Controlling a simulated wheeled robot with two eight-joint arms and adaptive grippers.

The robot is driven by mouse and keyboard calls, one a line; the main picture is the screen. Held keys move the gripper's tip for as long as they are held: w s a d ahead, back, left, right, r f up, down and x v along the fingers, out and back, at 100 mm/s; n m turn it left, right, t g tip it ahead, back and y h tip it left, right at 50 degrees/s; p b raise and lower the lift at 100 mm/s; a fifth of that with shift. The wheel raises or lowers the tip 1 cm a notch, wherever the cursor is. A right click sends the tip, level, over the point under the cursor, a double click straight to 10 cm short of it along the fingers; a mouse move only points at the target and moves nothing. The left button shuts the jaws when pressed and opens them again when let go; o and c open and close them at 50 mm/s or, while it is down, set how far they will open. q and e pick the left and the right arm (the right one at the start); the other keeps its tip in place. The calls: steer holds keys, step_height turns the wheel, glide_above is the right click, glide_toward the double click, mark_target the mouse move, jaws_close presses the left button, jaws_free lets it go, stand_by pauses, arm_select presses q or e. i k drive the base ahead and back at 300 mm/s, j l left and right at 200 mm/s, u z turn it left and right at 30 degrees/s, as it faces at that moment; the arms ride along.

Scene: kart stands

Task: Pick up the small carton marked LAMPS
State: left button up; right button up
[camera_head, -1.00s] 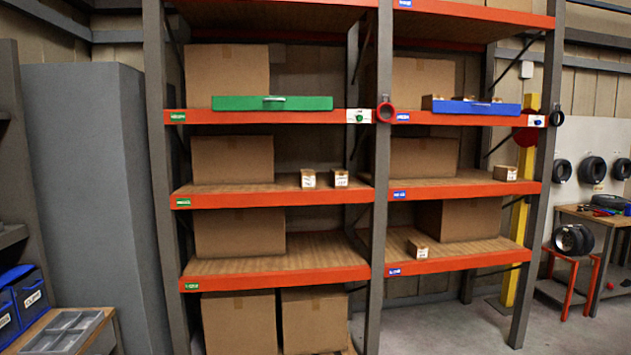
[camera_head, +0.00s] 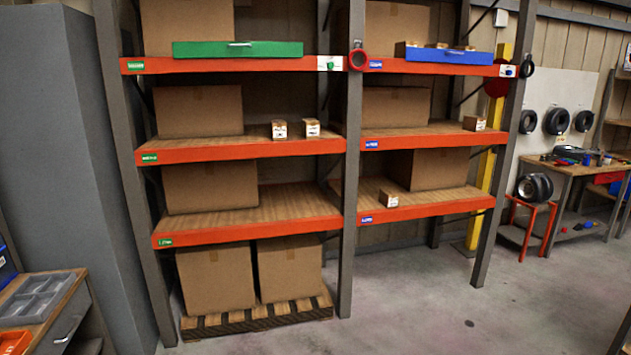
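Several small cartons stand on the orange-edged shelves; their labels are too small to read, so I cannot tell which is marked LAMPS. Two stand side by side on the left bay's middle shelf: a left one (camera_head: 279,129) and a right one (camera_head: 311,128), both with white labels facing me. One small carton (camera_head: 474,123) is at the right end of the right bay's middle shelf. Another (camera_head: 389,199) lies near the front of the right bay's lower shelf. More small cartons (camera_head: 406,49) show partly behind the blue bar on the upper right shelf. Neither gripper is in view.
A green bar (camera_head: 238,49) and a blue bar (camera_head: 449,56) front the upper shelves. Large cartons (camera_head: 198,110) fill much of the bays. A grey cabinet (camera_head: 70,150) stands left, a workbench (camera_head: 578,172) right. The floor (camera_head: 420,310) before the right bay is clear.

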mark_target(310, 128)
steer(key=i+z, duration=0.4)
steer(key=i, duration=1.75)
